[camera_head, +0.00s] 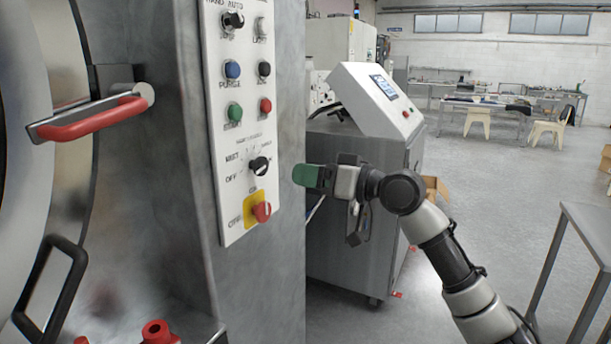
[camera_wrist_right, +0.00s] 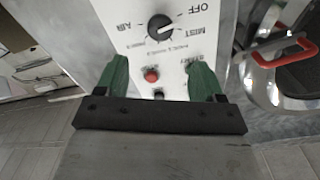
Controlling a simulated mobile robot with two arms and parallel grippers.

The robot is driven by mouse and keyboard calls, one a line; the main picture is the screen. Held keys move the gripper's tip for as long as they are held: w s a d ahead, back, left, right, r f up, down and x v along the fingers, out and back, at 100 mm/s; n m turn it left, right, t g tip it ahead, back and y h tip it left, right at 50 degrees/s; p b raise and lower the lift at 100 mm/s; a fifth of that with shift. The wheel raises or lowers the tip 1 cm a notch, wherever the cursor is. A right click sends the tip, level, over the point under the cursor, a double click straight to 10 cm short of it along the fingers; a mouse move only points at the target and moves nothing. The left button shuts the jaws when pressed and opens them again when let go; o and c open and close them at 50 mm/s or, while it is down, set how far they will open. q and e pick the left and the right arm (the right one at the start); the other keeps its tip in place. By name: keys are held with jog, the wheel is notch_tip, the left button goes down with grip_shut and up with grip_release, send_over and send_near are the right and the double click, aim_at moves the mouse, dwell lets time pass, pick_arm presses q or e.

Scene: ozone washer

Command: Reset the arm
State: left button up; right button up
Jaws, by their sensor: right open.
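My right arm comes in from the right in the head view. Its right gripper (camera_head: 306,176) has green fingers and is beside the white control panel (camera_head: 222,180), to the right of the selector knobs. Whether it touches the panel cannot be told. In the right wrist view the two green fingers of the right gripper (camera_wrist_right: 162,76) are apart with nothing held between them. The panel shows upside down beyond them, with a black selector knob (camera_wrist_right: 160,27) and a red button (camera_wrist_right: 151,75). My left gripper is not in view.
The steel washer (camera_head: 155,200) fills the left, with a red door handle (camera_head: 95,118) sticking out. A grey cabinet with a sloped white console (camera_head: 365,98) stands behind my arm. A metal table (camera_head: 590,225) is at the right. Open floor lies between.

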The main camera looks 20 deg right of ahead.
dwell(0.3)
